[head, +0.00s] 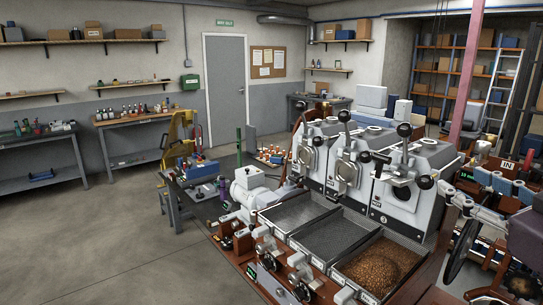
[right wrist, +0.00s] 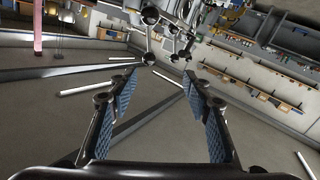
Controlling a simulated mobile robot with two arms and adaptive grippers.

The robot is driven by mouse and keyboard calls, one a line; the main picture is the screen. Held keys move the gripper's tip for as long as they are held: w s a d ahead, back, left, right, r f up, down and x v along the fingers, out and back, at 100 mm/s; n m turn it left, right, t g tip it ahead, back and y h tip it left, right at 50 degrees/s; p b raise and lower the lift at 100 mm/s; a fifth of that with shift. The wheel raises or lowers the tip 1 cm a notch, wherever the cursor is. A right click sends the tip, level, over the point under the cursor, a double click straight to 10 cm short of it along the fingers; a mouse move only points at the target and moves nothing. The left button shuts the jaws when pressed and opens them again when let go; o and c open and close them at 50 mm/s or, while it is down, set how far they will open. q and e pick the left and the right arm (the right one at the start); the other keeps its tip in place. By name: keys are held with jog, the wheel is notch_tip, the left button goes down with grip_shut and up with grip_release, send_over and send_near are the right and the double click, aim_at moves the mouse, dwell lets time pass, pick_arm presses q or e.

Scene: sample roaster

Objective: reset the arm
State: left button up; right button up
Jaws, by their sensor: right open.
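My right gripper (head: 449,188) is at the right of the head view, beside the nearest roaster, with its arm coming in from the right. In the right wrist view my right gripper (right wrist: 160,73) is open, its two blue-padded fingers spread with nothing between them. The roasters' ball-ended levers (right wrist: 150,16) show beyond the fingertips, apart from them. My left gripper is not in view.
Three white sample roasters (head: 412,165) stand in a row. Their trays lie in front; the nearest tray (head: 342,269) holds brown beans. A pink post (head: 468,80) stands behind on the right. The floor (head: 110,245) at left is clear.

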jog(key=a+f+g, duration=0.2)
jog(key=a+f, duration=0.2)
jog(key=f, duration=0.5)
jog(key=a+f+g, duration=0.1)
jog(key=a+f, duration=0.2)
jog(key=f, duration=0.6)
jog(key=a+f+g, duration=0.2)
jog(key=a+f, duration=0.2)
jog(key=f, duration=0.5)
jog(key=s+a+f+m+g+h, duration=0.2)
jog(key=s+f+g, duration=0.7)
jog(key=s+f, duration=1.55)
notch_tip(320, 180, down, 32)
jog(key=s+g+b, duration=0.1)
jog(key=s+b, duration=0.1)
jog(key=b, duration=0.3)
pick_arm(q)
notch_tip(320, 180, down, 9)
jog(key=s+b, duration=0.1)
jog(key=b, duration=0.3)
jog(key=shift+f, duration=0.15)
pick_arm(e)
jog(key=s+d+f+g, duration=0.1)
jog(key=s+d+f, duration=0.2)
jog(key=s+f, duration=1.3)
notch_tip(320, 180, down, 3)
jog(key=shift+d+f, duration=0.1)
jog(key=shift+d, duration=0.05)
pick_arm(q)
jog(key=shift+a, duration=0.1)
